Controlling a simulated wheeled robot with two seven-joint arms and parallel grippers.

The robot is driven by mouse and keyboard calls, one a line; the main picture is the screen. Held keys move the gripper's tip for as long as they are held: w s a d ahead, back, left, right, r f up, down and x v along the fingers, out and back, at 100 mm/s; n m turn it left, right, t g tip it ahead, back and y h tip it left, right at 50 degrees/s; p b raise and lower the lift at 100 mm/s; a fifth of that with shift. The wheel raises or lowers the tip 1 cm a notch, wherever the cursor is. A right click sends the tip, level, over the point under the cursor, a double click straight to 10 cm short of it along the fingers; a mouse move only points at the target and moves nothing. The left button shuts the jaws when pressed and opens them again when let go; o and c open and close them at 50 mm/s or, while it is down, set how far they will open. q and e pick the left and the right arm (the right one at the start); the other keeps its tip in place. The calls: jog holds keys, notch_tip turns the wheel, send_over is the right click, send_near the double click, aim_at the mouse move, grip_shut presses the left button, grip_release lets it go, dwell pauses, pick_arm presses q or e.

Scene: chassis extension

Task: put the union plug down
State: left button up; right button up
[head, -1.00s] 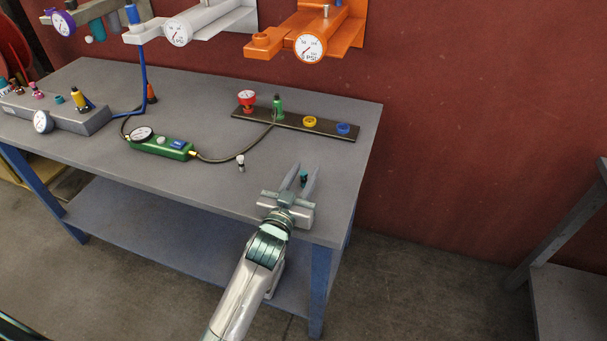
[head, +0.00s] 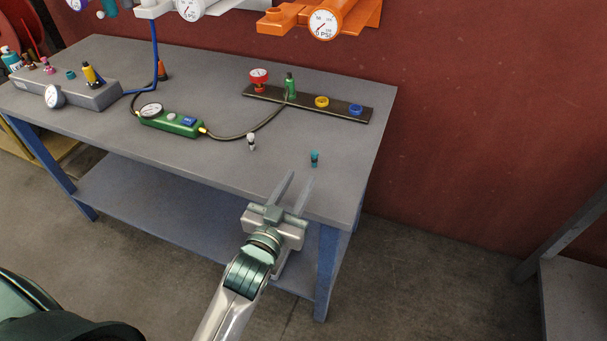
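A small teal plug with a dark lower part, which I take to be the union plug (head: 315,158), stands upright on the grey workbench (head: 215,165) near its right front. The plug is clear of the fingertips.
A small white-topped plug (head: 251,141) stands left of the teal one. Behind are a green gauge box (head: 171,121) with a hose and a dark strip (head: 304,101) holding coloured fittings. A grey block (head: 82,95) is at the left. The right front bench top is mostly clear.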

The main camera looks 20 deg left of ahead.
pick_arm(q)
jog(key=shift+s, duration=0.4)
dwell(0.4)
